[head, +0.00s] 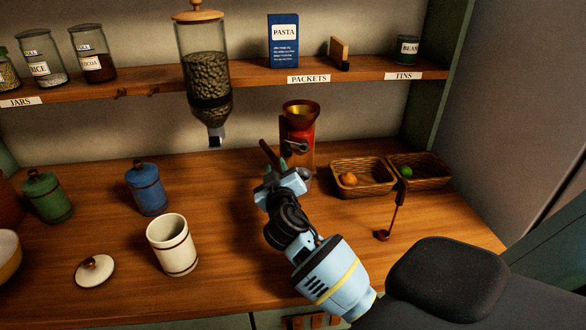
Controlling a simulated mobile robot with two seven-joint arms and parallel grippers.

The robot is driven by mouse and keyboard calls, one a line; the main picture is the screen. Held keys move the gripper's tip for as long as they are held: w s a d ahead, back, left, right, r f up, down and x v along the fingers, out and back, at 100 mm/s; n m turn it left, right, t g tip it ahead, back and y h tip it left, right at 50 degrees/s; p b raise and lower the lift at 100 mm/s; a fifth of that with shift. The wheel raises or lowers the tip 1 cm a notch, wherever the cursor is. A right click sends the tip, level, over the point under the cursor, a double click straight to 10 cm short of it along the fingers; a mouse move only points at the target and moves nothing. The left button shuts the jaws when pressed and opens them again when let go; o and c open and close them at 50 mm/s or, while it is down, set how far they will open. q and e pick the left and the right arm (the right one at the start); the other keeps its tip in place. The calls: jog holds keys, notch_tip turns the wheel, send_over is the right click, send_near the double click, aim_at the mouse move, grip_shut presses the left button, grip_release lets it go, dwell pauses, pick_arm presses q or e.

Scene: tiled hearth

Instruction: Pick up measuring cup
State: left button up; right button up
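A small dark scoop with a long upright handle (394,220) stands on the wooden counter at the right, in front of the wicker baskets. It is the thing most like a measuring cup, but I cannot be sure that it is one. My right gripper (271,172) is over the middle of the counter, in front of the red grinder (302,131) and left of the scoop, well apart from it. A dark brown bar (268,154) shows at its fingertips; I cannot tell whether it is held or lies behind. My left gripper is out of view.
Two wicker baskets (368,191) hold an orange and a green fruit. A white canister (172,247), its lid (94,271), a blue jar (147,190) and a green jar (47,197) stand at left. A bean dispenser (207,85) hangs from the shelf (255,74).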

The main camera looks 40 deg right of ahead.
aim_at(272, 158)
jog(key=shift+w+d, duration=0.1)
jog(key=shift+w, duration=0.05)
jog(key=shift+r, duration=0.1)
jog(key=shift+w+d+r, duration=0.1)
jog(key=shift+w+r, duration=0.05)
jog(key=shift+w, duration=0.1)
jog(key=shift+x, duration=0.95)
jog(key=shift+w+d, duration=0.1)
jog(key=shift+w, duration=0.15)
jog(key=shift+x, duration=2.3)
jog(key=shift+w, duration=0.1)
jog(key=shift+c, duration=0.5)
grip_shut()
